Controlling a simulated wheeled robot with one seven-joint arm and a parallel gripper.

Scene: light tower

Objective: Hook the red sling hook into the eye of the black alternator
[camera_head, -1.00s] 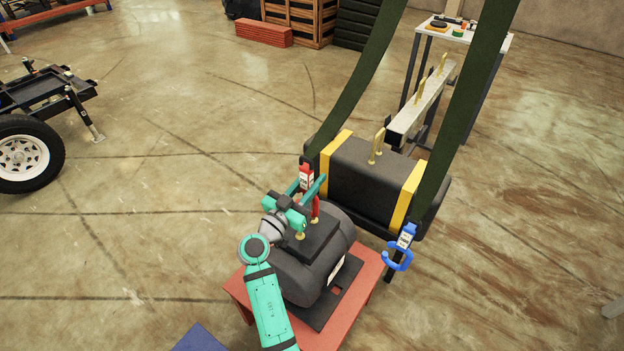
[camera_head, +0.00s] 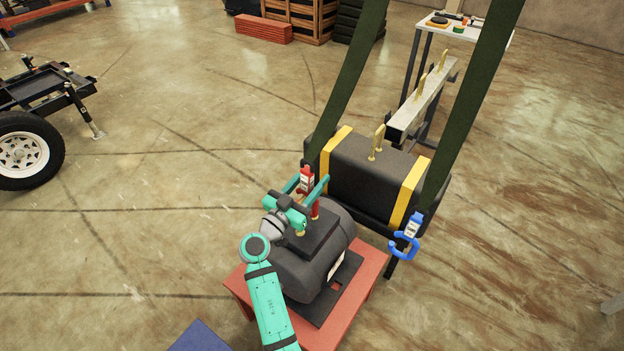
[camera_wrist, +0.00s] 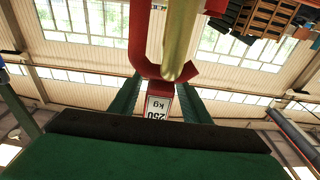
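The black alternator (camera_head: 302,272) sits on a red stand, with a brass eye (camera_wrist: 180,40) on top. The red sling hook (camera_head: 306,181) hangs on a dark green strap above the alternator. In the wrist view, its red bend (camera_wrist: 143,45) crosses the brass eye, which overlaps the bend in front. I cannot tell for sure that the eye is inside the hook. My gripper (camera_head: 308,183) has its fingers on both sides of the hook's label block (camera_wrist: 159,103). A gap shows beside the block in the head view, so the fingers look open. The hook tip is partly hidden.
A blue hook (camera_head: 405,244) hangs on the right strap (camera_head: 470,100). A black tank with yellow bands (camera_head: 365,178) stands close behind the alternator. The red stand (camera_head: 347,318) is below. Floor to the left is clear up to a wheeled trailer (camera_head: 30,150).

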